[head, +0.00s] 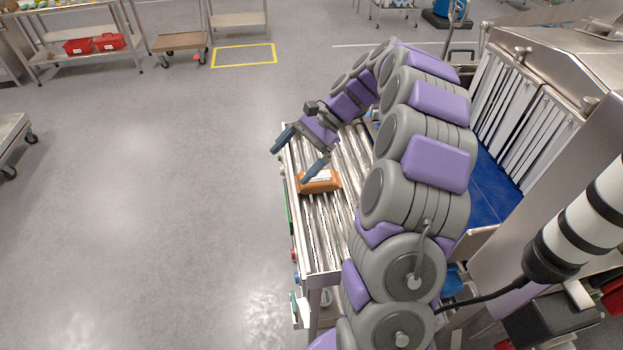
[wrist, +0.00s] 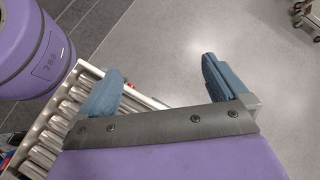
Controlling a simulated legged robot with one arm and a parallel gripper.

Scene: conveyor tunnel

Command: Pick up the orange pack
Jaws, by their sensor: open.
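The orange pack (head: 318,182) lies on the metal roller conveyor (head: 322,235) in the head view, with a white label on its top. My gripper (head: 298,162) is open above the conveyor's left edge, just behind and to the left of the pack. Its right finger is close to the pack's back edge; I cannot tell whether they touch. The wrist view shows rollers at the left, and the pack does not show there.
A steel tunnel machine (head: 555,80) with hanging strips and a blue belt (head: 490,185) stands at the right. Open floor (head: 150,190) lies left of the conveyor. A shelf with red bins (head: 95,44) and a cart (head: 180,42) stand at the back left.

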